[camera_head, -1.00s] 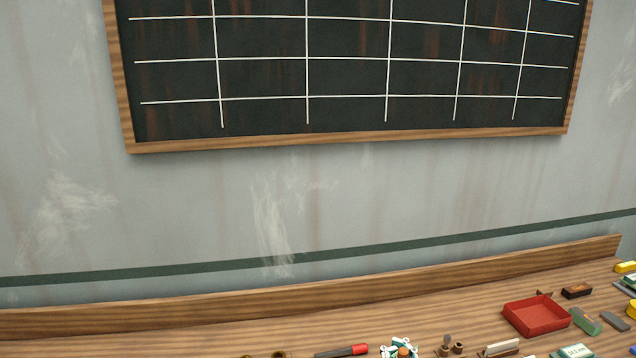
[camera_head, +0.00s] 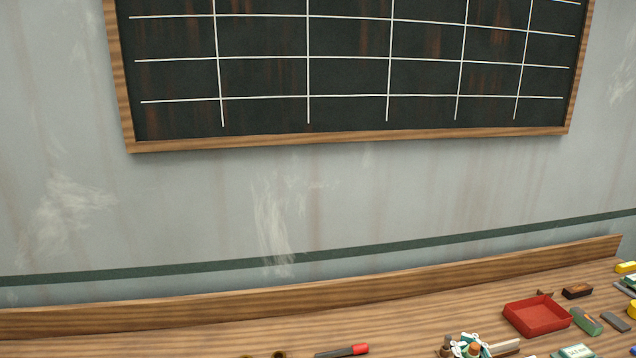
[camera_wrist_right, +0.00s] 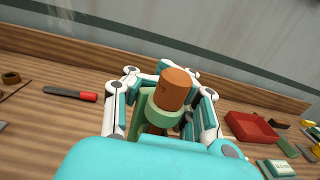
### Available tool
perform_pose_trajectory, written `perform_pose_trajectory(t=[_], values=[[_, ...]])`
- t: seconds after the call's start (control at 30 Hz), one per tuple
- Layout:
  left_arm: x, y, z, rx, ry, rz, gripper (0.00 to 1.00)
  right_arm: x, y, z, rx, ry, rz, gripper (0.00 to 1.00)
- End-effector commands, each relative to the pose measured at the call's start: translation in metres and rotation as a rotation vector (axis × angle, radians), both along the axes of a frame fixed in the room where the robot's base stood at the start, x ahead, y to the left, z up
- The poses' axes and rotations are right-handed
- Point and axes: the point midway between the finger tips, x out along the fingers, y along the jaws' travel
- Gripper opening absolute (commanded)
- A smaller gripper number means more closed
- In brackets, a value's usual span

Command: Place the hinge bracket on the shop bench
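My right gripper (camera_head: 468,345) is at the bottom edge of the head view, over the wooden shop bench (camera_head: 215,335). In the right wrist view its white and teal fingers (camera_wrist_right: 163,110) close around a piece with an orange-brown cylindrical top (camera_wrist_right: 175,88) and a green collar. The lower part of the piece is hidden by the fingers and gripper body. I cannot tell whether this piece is the hinge bracket, and I make out no other clear hinge bracket. My left gripper is not in view.
A red tray (camera_head: 537,316) stands right of the gripper, with a green block (camera_head: 586,321) and a dark brown block (camera_head: 577,291) nearby. A red-and-black tool (camera_head: 342,351) lies to the left.

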Motion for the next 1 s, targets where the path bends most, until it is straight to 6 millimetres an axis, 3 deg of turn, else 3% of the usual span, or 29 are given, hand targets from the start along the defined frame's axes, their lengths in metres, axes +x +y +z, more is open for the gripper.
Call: perform_pose_trajectory(t=[0.2,0.47,0.7,1.0], values=[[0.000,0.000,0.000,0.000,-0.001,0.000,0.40,-0.001,-0.040,0.014,-0.005,-0.002,-0.015,0.00],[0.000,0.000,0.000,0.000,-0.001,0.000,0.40,-0.003,-0.065,0.024,-0.002,-0.002,-0.024,0.00],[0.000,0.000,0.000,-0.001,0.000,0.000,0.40,-0.004,-0.078,0.030,-0.002,-0.002,-0.030,0.00],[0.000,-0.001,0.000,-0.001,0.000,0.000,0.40,-0.018,-0.058,0.025,0.001,-0.001,-0.006,0.00]])
